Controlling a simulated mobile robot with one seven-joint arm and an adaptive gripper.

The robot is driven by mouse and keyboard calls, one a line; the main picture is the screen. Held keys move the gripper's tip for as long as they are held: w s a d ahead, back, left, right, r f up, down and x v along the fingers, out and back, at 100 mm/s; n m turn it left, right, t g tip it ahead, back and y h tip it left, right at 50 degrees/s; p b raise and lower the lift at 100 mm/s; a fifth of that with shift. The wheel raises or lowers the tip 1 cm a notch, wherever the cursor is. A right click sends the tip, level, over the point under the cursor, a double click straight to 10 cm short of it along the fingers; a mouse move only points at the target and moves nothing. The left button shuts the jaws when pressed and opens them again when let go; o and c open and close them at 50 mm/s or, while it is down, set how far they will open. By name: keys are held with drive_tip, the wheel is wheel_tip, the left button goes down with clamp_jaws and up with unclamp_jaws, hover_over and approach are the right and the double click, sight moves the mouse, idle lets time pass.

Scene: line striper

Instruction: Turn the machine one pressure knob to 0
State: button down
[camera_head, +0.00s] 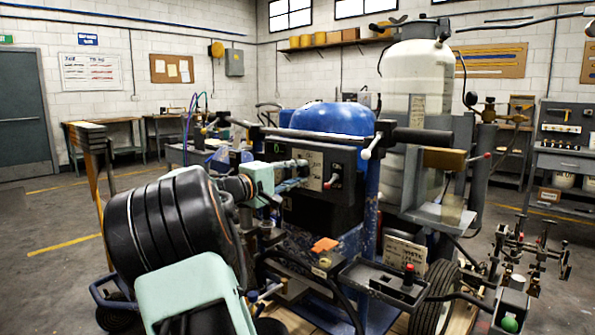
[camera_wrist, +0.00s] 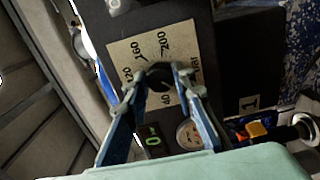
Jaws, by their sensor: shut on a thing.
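The machine's dark control panel (camera_head: 345,160) faces my arm in the head view. My gripper (camera_head: 298,170) reaches it from the left. In the wrist view my gripper (camera_wrist: 160,85) is shut on a round black pressure knob (camera_wrist: 158,73), with one finger on each side. The knob sits on a beige scale plate (camera_wrist: 145,46) with printed numbers such as 120, 160 and 200. The fingers hide part of the scale, and the knob's pointer is unclear. A small green display (camera_wrist: 152,141) appears to read 0. A round gauge (camera_wrist: 189,134) is beside it. A plate marked 1 (camera_wrist: 249,102) is on the machine.
A red-tipped lever (camera_head: 334,180) stands right of the scale plate. A handlebar (camera_head: 420,136) crosses above the panel. A blue tank (camera_head: 333,118) and a tall white tank (camera_head: 418,75) stand behind. Open floor (camera_head: 60,225) lies at the left.

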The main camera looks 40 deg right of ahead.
idle(0.3)
drive_tip(key=c, duration=1.6)
unclamp_jaws()
drive_tip(key=s+a, duration=0.1)
drive_tip(key=a, duration=1.1)
